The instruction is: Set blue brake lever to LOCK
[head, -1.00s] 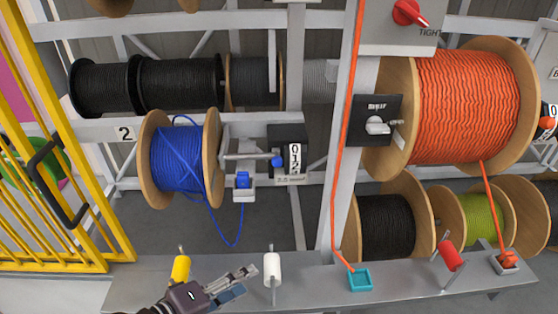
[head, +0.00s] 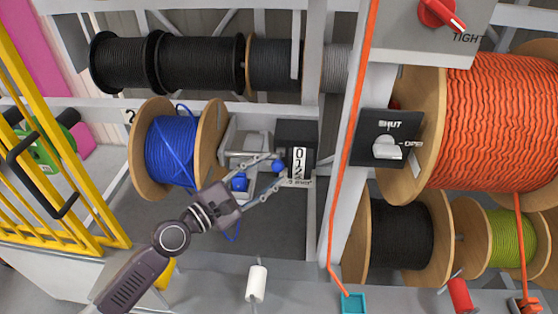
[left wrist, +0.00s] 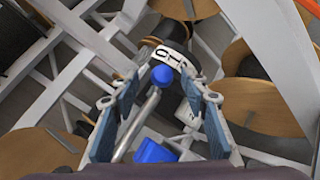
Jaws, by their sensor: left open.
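The blue reel (head: 172,150) hangs in the rack at left. To its right, a metal rod ends in a blue knob (head: 278,167), which looks like the blue brake lever. The knob is beside a black unit with a numbered white dial (head: 298,161); the small plate below is unreadable. My left gripper (head: 281,168) is open, its fingertips by the knob. In the left wrist view, the knob (left wrist: 162,75) lies between and slightly beyond the open fingers (left wrist: 160,98); I see no contact. The rod (left wrist: 143,120) runs back between the fingers. My right gripper is not in view.
A blue block (head: 240,182) in a pale holder sits just below the rod, close to my gripper. A grey post with an orange cable (head: 346,180) stands at right. A black switch panel (head: 387,140) and orange reel (head: 490,125) are beyond it. A yellow gate (head: 50,170) stands left.

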